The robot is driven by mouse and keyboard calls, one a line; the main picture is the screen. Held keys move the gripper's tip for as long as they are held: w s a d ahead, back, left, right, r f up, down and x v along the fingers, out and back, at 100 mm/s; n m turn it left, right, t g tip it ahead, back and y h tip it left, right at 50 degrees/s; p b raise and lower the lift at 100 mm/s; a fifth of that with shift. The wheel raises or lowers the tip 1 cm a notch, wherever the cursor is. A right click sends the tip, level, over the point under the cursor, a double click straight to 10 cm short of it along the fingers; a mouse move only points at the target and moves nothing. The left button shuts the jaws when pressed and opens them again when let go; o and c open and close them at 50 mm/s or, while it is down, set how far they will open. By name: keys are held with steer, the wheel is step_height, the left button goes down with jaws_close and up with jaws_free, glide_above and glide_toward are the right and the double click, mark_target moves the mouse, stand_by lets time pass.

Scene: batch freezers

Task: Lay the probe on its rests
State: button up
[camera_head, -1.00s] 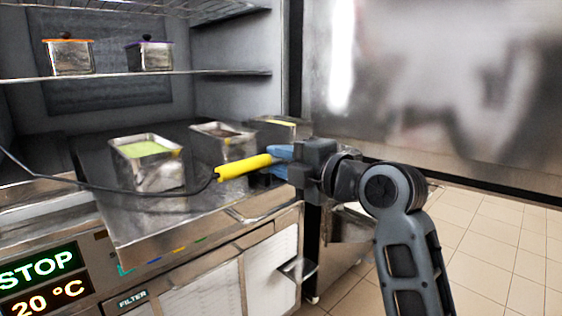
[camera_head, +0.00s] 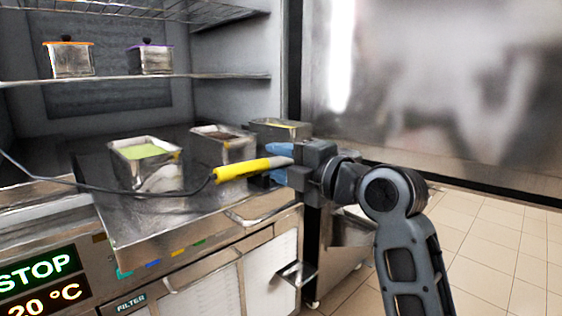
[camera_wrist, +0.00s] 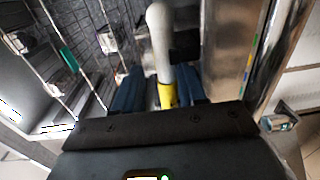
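The probe (camera_head: 242,169) has a yellow handle with a grey section at its right end and a dark cable (camera_head: 110,188) running off left from the other end. It is held out nearly level above the steel shelf's right front corner. My gripper (camera_head: 280,163) has blue fingers on either side of the probe's grey section. In the wrist view the probe (camera_wrist: 162,60) lies between the two fingers, with a gap at the left finger, so my gripper looks open around it. I cannot make out the rests; the area under the probe is partly hidden.
Steel tubs stand behind the probe: one with green content (camera_head: 146,170), one dark (camera_head: 225,148) and one yellowish (camera_head: 281,131). Lidded tins (camera_head: 70,60) sit on the shelf above. A display panel (camera_head: 42,283) is at lower left. Tiled floor (camera_head: 490,250) is clear at right.

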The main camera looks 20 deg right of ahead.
steer(key=shift+s+d+f, duration=0.25)
steer(key=shift+s+f, duration=0.3)
steer(key=shift+f, duration=0.05)
steer(key=shift+s+d+f, duration=0.25)
steer(key=shift+s+f, duration=0.3)
steer(key=shift+f, duration=0.05)
steer(key=c, duration=0.4)
steer(key=o, duration=0.4)
steer(key=s, duration=0.1)
steer(key=s+d+r, duration=0.1)
steer(key=s, duration=0.1)
steer(key=s+r, duration=0.1)
steer(key=shift+s+d, duration=0.15)
steer(key=shift+s, duration=0.2)
steer(key=shift+o, duration=0.2)
steer(key=shift+s+r, duration=0.3)
steer(key=shift+r, duration=0.05)
